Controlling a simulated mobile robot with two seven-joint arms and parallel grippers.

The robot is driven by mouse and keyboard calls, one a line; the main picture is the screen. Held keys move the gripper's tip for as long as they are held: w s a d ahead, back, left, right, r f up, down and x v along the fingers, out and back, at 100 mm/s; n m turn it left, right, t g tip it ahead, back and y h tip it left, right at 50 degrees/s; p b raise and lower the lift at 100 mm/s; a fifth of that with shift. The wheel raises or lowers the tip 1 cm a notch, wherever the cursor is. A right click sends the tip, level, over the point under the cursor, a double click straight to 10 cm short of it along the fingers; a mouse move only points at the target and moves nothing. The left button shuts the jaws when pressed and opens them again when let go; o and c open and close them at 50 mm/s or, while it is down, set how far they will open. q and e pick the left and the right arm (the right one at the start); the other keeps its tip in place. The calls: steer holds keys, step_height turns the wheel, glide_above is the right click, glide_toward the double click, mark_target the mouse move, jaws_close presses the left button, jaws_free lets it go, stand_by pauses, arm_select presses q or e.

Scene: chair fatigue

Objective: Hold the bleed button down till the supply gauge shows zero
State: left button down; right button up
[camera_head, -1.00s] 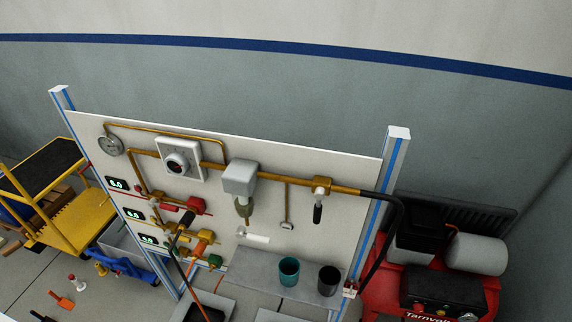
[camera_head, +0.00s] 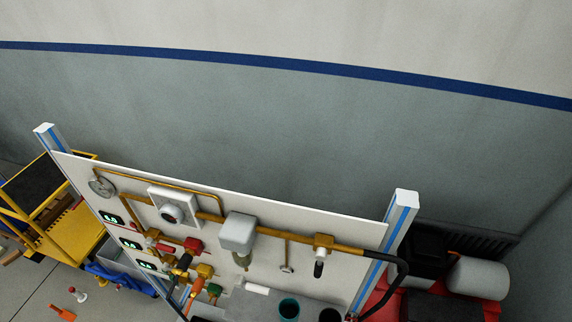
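The white panel (camera_head: 318,224) stands in the lower half of the head view, with brass pipework on it. A round dial gauge (camera_head: 102,186), which looks like the supply gauge, is at the panel's upper left; its needle is too small to read. A thin brass branch (camera_head: 286,249) drops from the main pipe and ends in a small grey round piece (camera_head: 287,268). That piece may be the bleed button; I cannot tell for sure. Neither of my grippers is in view, and nothing touches the gauge or the branch.
A dial regulator (camera_head: 173,212), a grey filter housing (camera_head: 238,232) and a black-handled valve (camera_head: 319,269) sit along the pipe. Green readouts (camera_head: 111,218) and coloured fittings are lower left. A shelf holds a teal cup (camera_head: 289,308). A yellow cart (camera_head: 75,236) stands left, a red compressor right.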

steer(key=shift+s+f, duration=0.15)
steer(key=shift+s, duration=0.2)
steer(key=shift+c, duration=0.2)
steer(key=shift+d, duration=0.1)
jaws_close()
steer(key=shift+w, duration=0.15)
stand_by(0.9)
